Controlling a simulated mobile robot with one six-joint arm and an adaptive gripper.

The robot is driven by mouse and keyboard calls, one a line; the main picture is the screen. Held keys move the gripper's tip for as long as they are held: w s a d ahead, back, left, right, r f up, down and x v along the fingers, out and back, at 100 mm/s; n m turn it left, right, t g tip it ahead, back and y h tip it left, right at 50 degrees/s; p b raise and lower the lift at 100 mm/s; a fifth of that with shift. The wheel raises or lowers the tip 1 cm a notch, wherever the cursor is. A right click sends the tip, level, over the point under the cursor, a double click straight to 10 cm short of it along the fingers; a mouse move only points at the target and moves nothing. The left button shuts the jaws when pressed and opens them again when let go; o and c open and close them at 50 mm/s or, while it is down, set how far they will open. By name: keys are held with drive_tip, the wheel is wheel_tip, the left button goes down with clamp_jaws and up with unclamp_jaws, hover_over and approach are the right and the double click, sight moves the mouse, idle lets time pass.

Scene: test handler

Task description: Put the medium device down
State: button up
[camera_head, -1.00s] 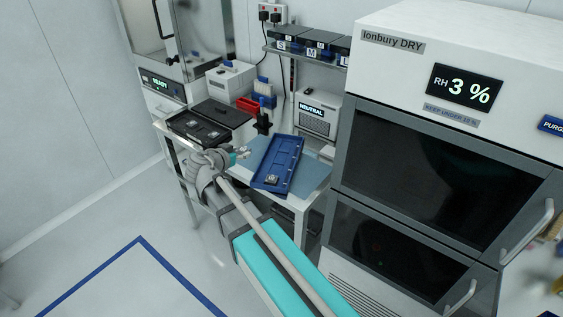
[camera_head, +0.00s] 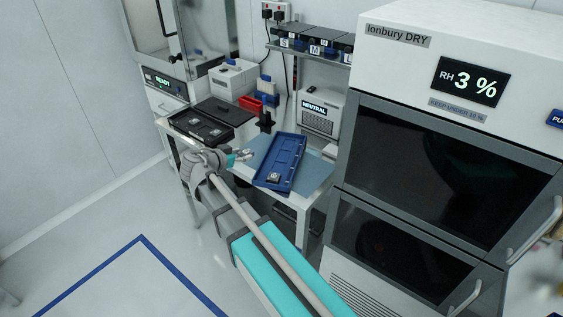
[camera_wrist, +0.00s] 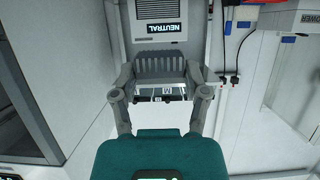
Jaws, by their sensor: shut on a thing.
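My gripper (camera_head: 242,156) hovers at the left front of the bench, just left of the blue tray (camera_head: 292,150). It is shut on the medium device, a small grey thing that is hard to make out in the head view. In the wrist view my gripper (camera_wrist: 160,78) has its two grey fingers apart, with a grey ribbed piece (camera_wrist: 160,64) between them. I cannot tell how much of this piece is the device. The blue tray lies on a blue-grey mat (camera_head: 318,172), with one small square device (camera_head: 273,177) at its near end.
A black tray (camera_head: 203,128) lies at the bench's left. A red bin (camera_head: 251,104) and a NEUTRAL unit (camera_head: 319,117) stand at the back, under a shelf with boxes marked S, M and L (camera_head: 315,47). A tall dry cabinet (camera_head: 430,150) blocks the right.

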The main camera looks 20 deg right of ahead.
drive_tip(key=shift+w, duration=0.1)
drive_tip(key=w+d+f+b, duration=0.1)
drive_tip(key=w+f+b, duration=0.2)
drive_tip(key=w, duration=0.1)
drive_tip(key=w+d+f+b, duration=0.2)
drive_tip(key=w+f+b, duration=0.1)
drive_tip(key=w, duration=0.1)
drive_tip(key=w+d+f+b, duration=0.1)
drive_tip(key=w+f+b, duration=0.2)
drive_tip(key=w, duration=0.1)
drive_tip(key=shift+w+d, duration=0.1)
drive_tip(key=shift+d, duration=0.15)
drive_tip(key=shift+w+d+f+b, duration=0.15)
drive_tip(key=shift+w+f+b, duration=0.3)
drive_tip(key=shift+f+b, duration=1.55)
drive_tip(key=shift+f, duration=0.05)
drive_tip(key=shift+f, duration=0.1)
